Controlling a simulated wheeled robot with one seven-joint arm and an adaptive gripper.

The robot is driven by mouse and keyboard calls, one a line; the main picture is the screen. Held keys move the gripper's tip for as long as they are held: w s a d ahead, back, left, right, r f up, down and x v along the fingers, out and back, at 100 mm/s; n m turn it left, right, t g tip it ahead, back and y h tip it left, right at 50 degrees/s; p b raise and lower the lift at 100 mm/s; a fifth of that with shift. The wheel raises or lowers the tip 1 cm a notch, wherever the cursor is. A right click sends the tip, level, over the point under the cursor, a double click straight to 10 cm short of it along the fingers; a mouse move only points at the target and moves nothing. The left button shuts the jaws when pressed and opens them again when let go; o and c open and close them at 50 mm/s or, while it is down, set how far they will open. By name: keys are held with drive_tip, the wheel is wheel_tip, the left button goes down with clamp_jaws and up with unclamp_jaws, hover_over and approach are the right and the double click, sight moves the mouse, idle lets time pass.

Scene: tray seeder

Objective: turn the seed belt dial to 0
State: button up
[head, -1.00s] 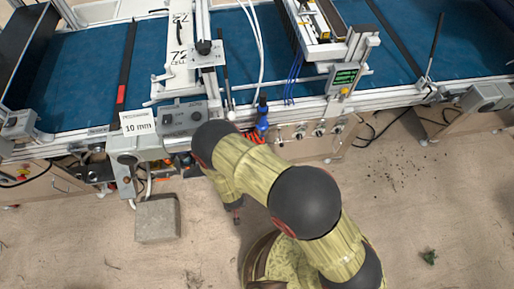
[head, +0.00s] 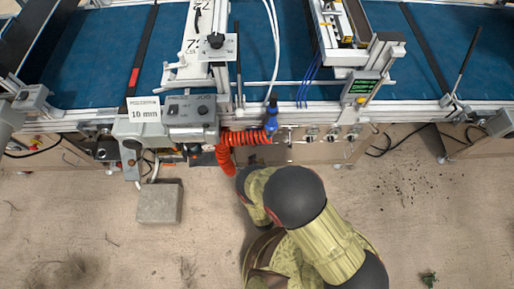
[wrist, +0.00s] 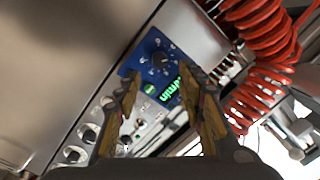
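A small black dial (wrist: 160,61) with white marks around it sits on a blue panel (wrist: 133,66) in the wrist view. A green lit display (wrist: 170,91) reading something like "/min" is beside it. No label shows whether this is the seed belt dial. My gripper (wrist: 159,73) is open and empty, its two yellowish fingers apart with the dial visible past and between the tips, not touching as far as I can tell. In the head view the gripper is hidden below my arm.
A coiled red hose (wrist: 268,75) hangs close to the right finger; it also shows in the head view (head: 228,145). Several silver knobs (wrist: 90,135) are at lower left. The blue belt (head: 100,60) runs along the machine. A concrete block (head: 160,203) stands on the floor.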

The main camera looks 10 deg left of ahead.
sight(255, 146)
drive_tip(key=b+x, duration=0.1)
drive_tip(key=x, duration=0.6)
drive_tip(key=shift+w+f+b, duration=0.1)
drive_tip(key=shift+w+b, duration=0.1)
drive_tip(key=shift+b, duration=0.15)
clamp_jaws()
idle(0.3)
